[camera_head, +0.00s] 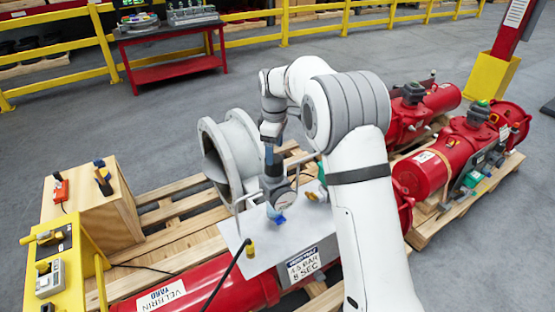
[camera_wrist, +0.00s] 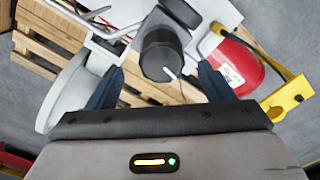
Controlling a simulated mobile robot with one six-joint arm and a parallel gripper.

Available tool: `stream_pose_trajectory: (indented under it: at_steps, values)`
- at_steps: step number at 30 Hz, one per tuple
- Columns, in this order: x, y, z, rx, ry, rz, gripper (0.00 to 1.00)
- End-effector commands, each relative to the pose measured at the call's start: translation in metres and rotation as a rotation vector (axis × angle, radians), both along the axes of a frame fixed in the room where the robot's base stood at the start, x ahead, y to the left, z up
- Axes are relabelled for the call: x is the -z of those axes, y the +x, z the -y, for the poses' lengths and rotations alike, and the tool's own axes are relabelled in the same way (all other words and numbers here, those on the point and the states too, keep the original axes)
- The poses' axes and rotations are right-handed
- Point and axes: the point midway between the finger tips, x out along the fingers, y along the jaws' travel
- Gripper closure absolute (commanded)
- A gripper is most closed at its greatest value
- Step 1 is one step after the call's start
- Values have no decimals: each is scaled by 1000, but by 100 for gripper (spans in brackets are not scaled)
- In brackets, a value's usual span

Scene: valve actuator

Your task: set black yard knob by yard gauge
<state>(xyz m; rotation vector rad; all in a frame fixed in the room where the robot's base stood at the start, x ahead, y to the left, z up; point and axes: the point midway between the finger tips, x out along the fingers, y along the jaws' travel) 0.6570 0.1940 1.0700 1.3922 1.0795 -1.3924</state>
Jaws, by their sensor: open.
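A black knob (camera_wrist: 163,50) with a white pointer line shows in the wrist view, roughly between my two blue fingertips and a little beyond them. My gripper (camera_wrist: 159,84) is open, with a gap on both sides of the knob. In the head view my gripper (camera_head: 270,152) points down just above a dark round fitting (camera_head: 274,186) on the white-topped yard unit. The gauge face cannot be read in either view. The yard actuator (camera_head: 215,285) is red, with a VELBRIN YARD label (camera_head: 161,296) and a "4.5 BAR 8 SEC" sign (camera_head: 303,265).
A grey flanged pipe piece (camera_head: 230,155) stands close behind the fitting. A wooden box (camera_head: 95,205) and yellow control stand (camera_head: 60,265) are left. More red actuators (camera_head: 465,150) lie right.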

Motion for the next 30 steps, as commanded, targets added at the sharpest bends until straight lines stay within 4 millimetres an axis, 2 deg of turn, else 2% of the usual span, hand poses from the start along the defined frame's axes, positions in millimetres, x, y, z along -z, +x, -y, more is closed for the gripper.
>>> stream_pose_trajectory:
  at_steps: [6,9,14,20,30]
  values:
    - [35,-1,0,1,-1,-4,25]
    - [46,-1,0,1,0,-2,25]
    - [55,-1,0,1,0,0,25]
    - [55,-1,-1,1,0,0,25]
    - [55,-1,-1,0,0,1,51]
